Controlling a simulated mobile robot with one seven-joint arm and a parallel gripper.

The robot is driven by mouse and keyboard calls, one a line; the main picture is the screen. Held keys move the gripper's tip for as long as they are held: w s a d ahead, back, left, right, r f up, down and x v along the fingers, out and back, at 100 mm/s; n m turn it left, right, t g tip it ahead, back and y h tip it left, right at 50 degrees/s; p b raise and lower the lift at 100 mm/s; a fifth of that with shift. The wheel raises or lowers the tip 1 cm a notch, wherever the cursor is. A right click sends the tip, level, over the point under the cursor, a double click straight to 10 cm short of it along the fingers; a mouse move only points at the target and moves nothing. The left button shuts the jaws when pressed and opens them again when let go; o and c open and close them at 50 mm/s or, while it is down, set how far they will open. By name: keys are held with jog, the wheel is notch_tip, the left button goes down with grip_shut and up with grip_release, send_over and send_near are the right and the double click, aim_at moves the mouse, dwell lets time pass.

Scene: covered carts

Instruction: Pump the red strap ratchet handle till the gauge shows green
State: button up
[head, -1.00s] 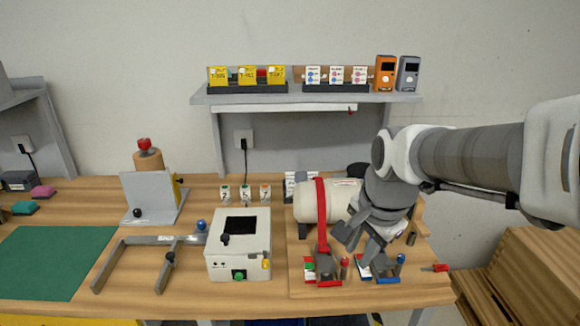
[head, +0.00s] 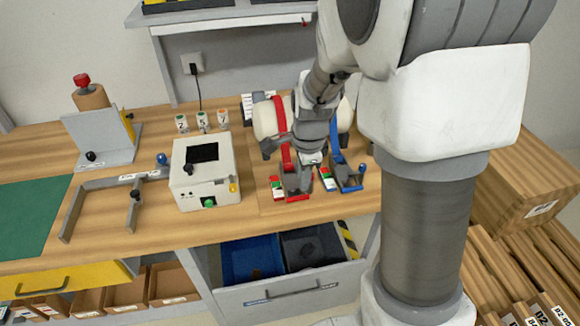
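A red strap (head: 281,125) runs over a cream cylinder (head: 265,119) lying on a wooden board. Its red strap ratchet (head: 298,197) sits at the board's front, with a small red, white and green gauge (head: 276,188) to its left. The gauge's reading is too small to make out. My gripper (head: 307,166) points down at the ratchet's upper right side, close to its handle. The gripper's fingers are partly hidden and I cannot tell whether they touch the handle. A blue strap (head: 335,135) and blue ratchet (head: 349,181) with its own gauge (head: 327,179) stand just to the right.
A white box with a dark screen (head: 205,175) and a grey metal frame (head: 110,190) lie left of the board. An open drawer (head: 285,291) below the bench holds blue and grey bins. Wooden crates (head: 515,195) stand at the right.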

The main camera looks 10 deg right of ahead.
aim_at(300, 197)
jog(key=f, duration=0.2)
jog(key=w+f, duration=0.1)
jog(key=f, duration=0.4)
jog(key=shift+w+f+b, duration=0.2)
jog(key=shift+f+b, duration=0.1)
jog(key=shift+b, duration=0.1)
grip_shut()
dwell(1.0)
